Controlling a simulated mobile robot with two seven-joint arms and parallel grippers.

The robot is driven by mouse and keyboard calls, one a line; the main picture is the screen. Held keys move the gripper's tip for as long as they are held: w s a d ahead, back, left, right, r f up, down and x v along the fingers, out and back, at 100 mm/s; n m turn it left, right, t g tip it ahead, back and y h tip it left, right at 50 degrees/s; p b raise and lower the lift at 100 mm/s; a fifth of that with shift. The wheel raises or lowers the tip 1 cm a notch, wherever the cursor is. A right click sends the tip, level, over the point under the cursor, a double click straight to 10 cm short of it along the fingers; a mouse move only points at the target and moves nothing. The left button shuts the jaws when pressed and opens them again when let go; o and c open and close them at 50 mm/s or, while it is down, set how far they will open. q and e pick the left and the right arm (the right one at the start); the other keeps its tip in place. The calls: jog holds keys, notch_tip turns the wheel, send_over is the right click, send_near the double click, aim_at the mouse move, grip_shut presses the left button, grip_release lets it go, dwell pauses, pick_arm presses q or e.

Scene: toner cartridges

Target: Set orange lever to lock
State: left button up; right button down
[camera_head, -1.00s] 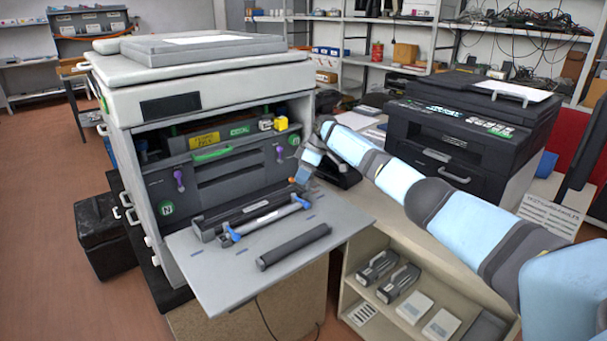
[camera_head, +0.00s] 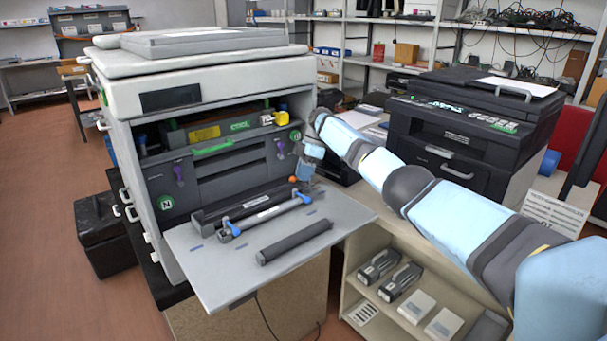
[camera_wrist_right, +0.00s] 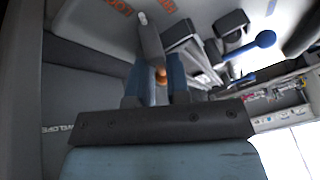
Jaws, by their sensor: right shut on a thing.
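The orange lever's tip (camera_head: 293,179) shows as a small orange knob at the right end of the toner unit (camera_head: 250,205) on the printer's open front door. My right gripper (camera_head: 299,178) is right at it. In the right wrist view the orange knob (camera_wrist_right: 161,76) is between the two blue fingers of my right gripper (camera_wrist_right: 156,84), which is shut on it. A grey lever arm (camera_wrist_right: 150,38) reaches away from the knob, beside orange lettering (camera_wrist_right: 159,10) on the panel. The wrist hides part of the printer's right edge in the head view. My left gripper is out of view.
Blue handles (camera_head: 233,228) and a loose black cartridge (camera_head: 294,243) lie on the door (camera_head: 215,268). The white printer (camera_head: 210,100) rises behind. A black printer (camera_head: 465,135) stands right, above a shelf (camera_head: 385,262) with cartridges and boxes.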

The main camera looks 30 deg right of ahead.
jog(key=c, duration=1.2)
grip_release()
jog(key=shift+c, duration=0.2)
